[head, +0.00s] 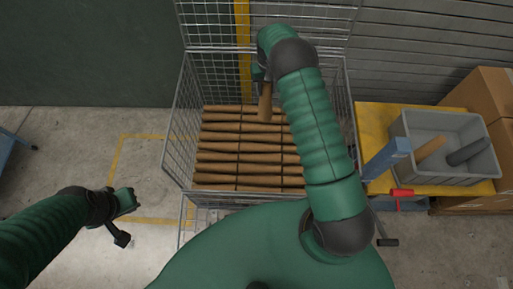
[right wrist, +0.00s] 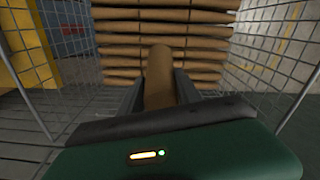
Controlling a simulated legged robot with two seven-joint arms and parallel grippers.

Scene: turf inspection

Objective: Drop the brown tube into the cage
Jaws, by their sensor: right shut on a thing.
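The brown tube (head: 265,103) hangs from my right gripper (head: 262,84), over the wire cage (head: 186,128). In the right wrist view the brown tube (right wrist: 159,75) lies between the two dark fingers of my right gripper (right wrist: 159,88), which is shut on it. My forearm hides part of the cage's right side in the head view. Rows of brown stacked pieces (head: 235,148) lie inside the cage, below the tube. My left gripper (head: 124,218) is apart from the cage, over the floor at the left; its finger opening is unclear.
A grey bin (head: 398,130) on a yellow-topped table (head: 375,112) at the right holds another brown tube (head: 431,148) and a dark tube (head: 467,152). Cardboard boxes (head: 485,92) stand behind it. A tall mesh panel (head: 212,25) rises at the cage's back. The left floor is mostly clear.

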